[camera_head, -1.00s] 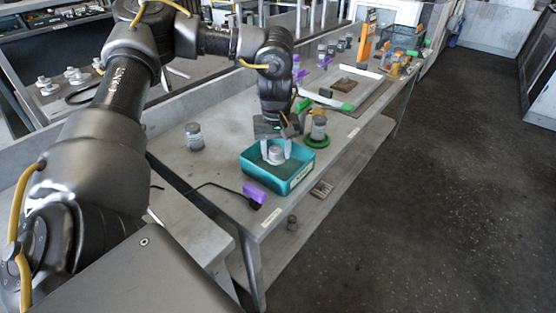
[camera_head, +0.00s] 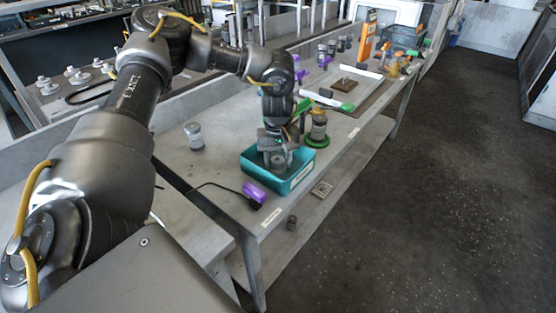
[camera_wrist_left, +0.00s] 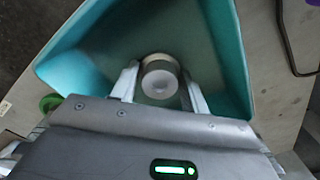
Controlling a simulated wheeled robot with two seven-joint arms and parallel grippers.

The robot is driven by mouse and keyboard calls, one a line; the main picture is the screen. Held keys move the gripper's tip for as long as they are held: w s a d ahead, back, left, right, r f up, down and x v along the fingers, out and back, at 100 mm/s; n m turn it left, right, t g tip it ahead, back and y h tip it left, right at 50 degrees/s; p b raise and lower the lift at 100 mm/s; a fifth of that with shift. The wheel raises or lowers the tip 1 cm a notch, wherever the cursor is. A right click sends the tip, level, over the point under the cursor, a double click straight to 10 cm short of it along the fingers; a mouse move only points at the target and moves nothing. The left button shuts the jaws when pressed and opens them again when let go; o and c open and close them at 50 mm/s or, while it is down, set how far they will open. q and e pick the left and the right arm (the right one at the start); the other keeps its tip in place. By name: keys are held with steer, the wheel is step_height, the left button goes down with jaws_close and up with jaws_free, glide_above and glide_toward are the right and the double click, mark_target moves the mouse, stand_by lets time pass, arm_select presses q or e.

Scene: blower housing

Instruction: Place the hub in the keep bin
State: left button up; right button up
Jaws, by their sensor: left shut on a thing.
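The hub is a small pale round part with a hollow centre. It shows between my left gripper's fingers in the left wrist view (camera_wrist_left: 160,80) and low inside the bin in the head view (camera_head: 278,161). My left gripper (camera_head: 278,157) points down into the teal bin and is shut on the hub. Both fingers touch its sides in the left wrist view (camera_wrist_left: 160,88). The teal bin (camera_head: 291,186) stands on the bench near its front edge, with a label on its front wall. Whether the hub touches the bin floor is hard to tell. My right gripper is not in view.
A grey jar (camera_head: 194,136) stands left of the bin. A purple-handled tool (camera_head: 254,193) with a black cable lies in front of it. A jar on a green base (camera_head: 318,130) stands close behind the bin. A white-framed tray (camera_head: 345,88) lies farther back.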

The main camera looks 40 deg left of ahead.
mark_target(278, 159)
arm_select(q)
steer(key=o, duration=1.2)
steer(key=shift+f, duration=0.1)
steer(key=shift+c, duration=0.2)
step_height(278, 159, up, 7)
steer(key=shift+r+p, duration=0.1)
steer(key=shift+p, duration=0.3)
steer(key=shift+r+p, duration=0.6)
steer(key=shift+r, duration=2)
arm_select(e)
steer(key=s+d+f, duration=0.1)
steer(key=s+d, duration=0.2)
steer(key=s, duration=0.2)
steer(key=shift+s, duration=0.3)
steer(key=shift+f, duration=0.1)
